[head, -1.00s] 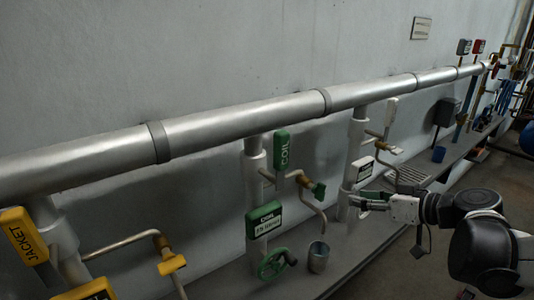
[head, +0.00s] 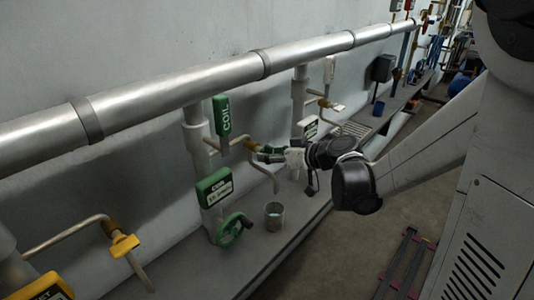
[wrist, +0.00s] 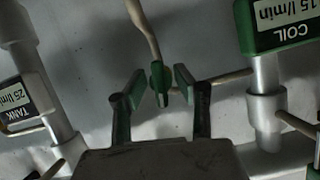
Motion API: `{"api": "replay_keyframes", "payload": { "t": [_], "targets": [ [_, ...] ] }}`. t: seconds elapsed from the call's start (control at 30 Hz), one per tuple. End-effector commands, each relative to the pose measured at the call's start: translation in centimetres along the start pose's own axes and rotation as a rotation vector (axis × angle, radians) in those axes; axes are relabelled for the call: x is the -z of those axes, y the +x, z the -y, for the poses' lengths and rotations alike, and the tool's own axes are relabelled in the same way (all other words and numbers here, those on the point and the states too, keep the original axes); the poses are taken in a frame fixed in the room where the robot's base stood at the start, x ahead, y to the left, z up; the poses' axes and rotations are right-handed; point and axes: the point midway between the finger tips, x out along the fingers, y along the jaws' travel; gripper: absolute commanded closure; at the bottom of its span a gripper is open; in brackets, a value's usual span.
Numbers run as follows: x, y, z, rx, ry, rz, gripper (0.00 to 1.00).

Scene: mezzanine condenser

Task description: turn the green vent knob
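The green vent knob (wrist: 159,84) sits at the end of a thin bent pipe on the COIL branch. In the wrist view it lies between the two green-padded fingers of my gripper (wrist: 158,88), with a gap visible on each side. My gripper is open and has nothing held. In the head view my gripper (head: 264,152) reaches the knob from the right, beside the brass valve, and its fingers partly hide the knob. The green COIL tag (head: 221,115) hangs above and left of it.
Below are a green COIL meter (head: 214,187), a green handwheel (head: 233,229) and a metal cup (head: 274,216) on the ledge. A white TANK meter (wrist: 24,103) shows left in the wrist view. A yellow handle (head: 123,245) is at lower left. The large pipe (head: 180,85) runs above.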

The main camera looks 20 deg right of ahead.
Motion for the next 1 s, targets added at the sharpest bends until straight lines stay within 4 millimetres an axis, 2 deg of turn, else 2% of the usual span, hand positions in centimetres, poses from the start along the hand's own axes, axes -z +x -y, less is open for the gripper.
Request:
{"api": "replay_keyframes", "payload": {
  "t": [0.3, 0.53, 1.0],
  "targets": [
    [0.00, 0.20, 0.00, 0.000, 0.000, 0.000, 0.71],
    [0.00, 0.19, -0.01, 0.000, 0.000, 0.000, 1.00],
    [-0.12, 0.22, -0.10, 0.024, 0.059, 0.000, 1.00]
  ]
}}
